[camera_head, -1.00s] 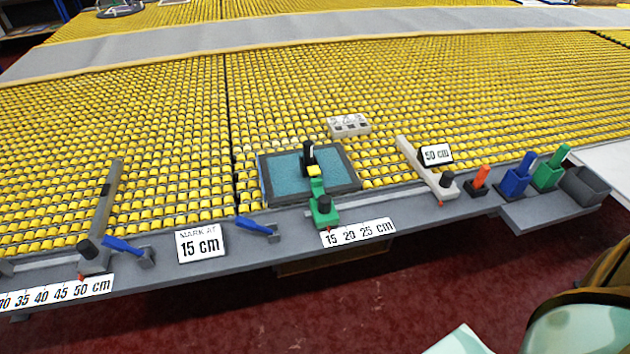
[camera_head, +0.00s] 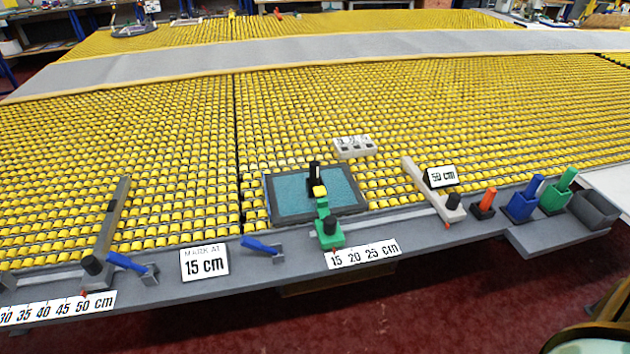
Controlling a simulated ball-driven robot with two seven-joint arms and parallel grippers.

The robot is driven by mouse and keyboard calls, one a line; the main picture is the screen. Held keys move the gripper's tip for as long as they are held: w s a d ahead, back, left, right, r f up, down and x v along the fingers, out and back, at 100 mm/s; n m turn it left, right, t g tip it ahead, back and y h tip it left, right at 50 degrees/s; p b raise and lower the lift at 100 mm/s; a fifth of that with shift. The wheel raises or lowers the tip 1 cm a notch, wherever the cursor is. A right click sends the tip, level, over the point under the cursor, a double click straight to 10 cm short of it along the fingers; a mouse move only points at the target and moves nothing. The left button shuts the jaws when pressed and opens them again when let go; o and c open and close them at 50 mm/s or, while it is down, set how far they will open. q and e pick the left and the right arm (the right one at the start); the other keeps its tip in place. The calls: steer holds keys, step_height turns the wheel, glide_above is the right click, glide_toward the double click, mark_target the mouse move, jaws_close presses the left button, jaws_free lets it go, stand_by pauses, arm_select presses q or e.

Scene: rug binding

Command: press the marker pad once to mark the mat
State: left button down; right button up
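The mat (camera_head: 290,198), teal with a dark grey border, lies flat on the yellow roller bed near its front edge. A green stop (camera_head: 330,238) with a black knob stands on the front rail. A green arm with a yellow block (camera_head: 319,191) and a black upright piece (camera_head: 314,172) reaches from it over the mat. I cannot tell which part is the marker pad, or whether anything touches the mat. A sign (camera_head: 204,263) reads "MARK AT 15 cm". The scale plate (camera_head: 362,254) below the green stop reads 15, 20, 25 cm. Neither gripper is in view.
A white control box (camera_head: 353,147) sits behind the mat. Blue levers (camera_head: 262,245) and grey stops line the rail. A pale stop with a 50 cm sign (camera_head: 441,177) stands right. Blue and green holders (camera_head: 556,198) and a grey bin (camera_head: 595,210) stand farther right.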

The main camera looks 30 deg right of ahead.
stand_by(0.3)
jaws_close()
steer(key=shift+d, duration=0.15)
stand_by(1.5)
